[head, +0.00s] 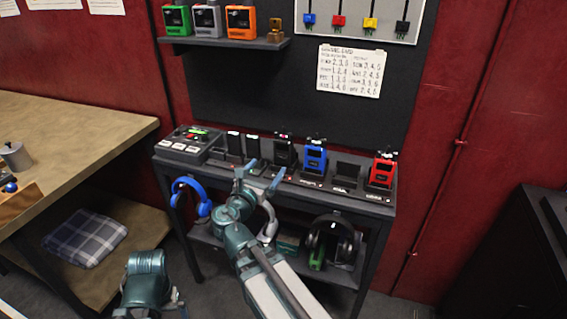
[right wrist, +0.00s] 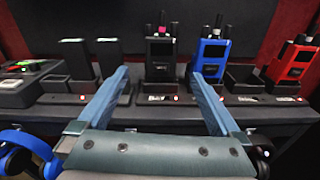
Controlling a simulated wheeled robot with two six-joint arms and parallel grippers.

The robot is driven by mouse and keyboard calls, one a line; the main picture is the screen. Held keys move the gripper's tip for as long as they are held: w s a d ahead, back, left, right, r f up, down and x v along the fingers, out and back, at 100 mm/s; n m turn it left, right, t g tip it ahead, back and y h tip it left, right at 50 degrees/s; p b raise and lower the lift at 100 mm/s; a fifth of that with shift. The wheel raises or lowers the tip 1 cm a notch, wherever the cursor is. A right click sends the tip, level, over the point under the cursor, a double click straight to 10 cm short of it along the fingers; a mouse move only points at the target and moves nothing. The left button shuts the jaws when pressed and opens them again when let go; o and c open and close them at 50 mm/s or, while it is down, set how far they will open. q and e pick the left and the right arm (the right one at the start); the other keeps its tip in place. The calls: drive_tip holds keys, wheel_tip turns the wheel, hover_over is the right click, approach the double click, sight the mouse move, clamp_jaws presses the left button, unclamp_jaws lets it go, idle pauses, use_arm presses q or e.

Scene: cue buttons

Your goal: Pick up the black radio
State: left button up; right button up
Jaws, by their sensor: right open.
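My right gripper (head: 262,172) is open and empty in front of the stand. In the right wrist view its two blue fingers (right wrist: 158,76) are spread on either side of the black radio's line, apart from it. My left gripper is not in view.
A red radio (head: 382,172) stands at the right end. A button box (head: 190,143) sits at the left end. Blue headphones (head: 192,196) hang at the stand's left; black headphones (head: 333,238) are below. A shelf (head: 225,42) holds coloured devices above. A wooden table (head: 75,130) is at left.

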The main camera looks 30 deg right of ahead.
sight(282, 146)
drive_tip(key=shift+n, duration=0.4)
drive_tip(key=x, duration=0.8)
drive_tip(key=shift+w+d+r, duration=0.3)
drive_tip(key=shift+r, duration=0.05)
drive_tip(key=shift+x, duration=2.7)
drive_tip(key=shift+s+d+f, duration=0.1)
drive_tip(key=shift+s, duration=0.15)
drive_tip(key=c, duration=1.4)
